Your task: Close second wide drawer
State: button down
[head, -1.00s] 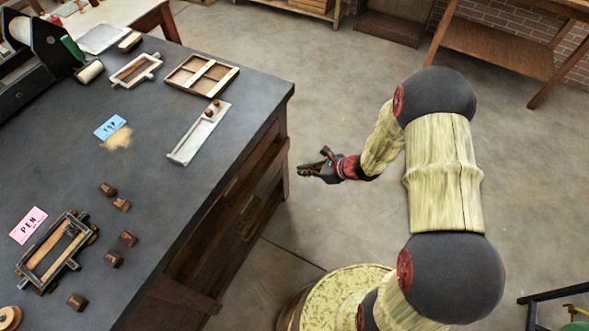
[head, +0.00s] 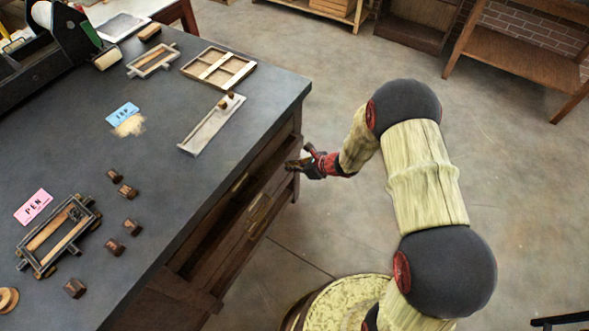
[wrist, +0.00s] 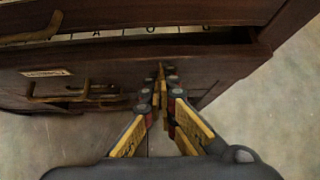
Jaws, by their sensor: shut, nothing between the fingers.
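The wide drawer (head: 262,212) under the dark-topped table stands pulled out, its front apart from the cabinet, with a dark gap behind it. In the wrist view the drawer front (wrist: 205,72) crosses the picture, with a paper label, and pale lettered strips show inside the open drawer. My gripper (head: 292,163) is at the far end of the drawer front; it also shows in the wrist view (wrist: 161,72). Its fingers are shut and empty, with the tips at the front face, right of the label. I cannot tell whether they touch it.
A drawer pull (wrist: 33,32) shows above the open drawer, and metal pulls (wrist: 75,94) show below the label. The tabletop (head: 160,185) holds a wooden frame (head: 218,67), a long tray (head: 210,125), a small press (head: 57,235) and several blocks.

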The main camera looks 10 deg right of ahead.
jog(key=shift+w+a+b, duration=0.4)
jog(key=shift+w+a, duration=0.5)
jog(key=shift+a, duration=0.25)
jog(key=shift+d, duration=0.1)
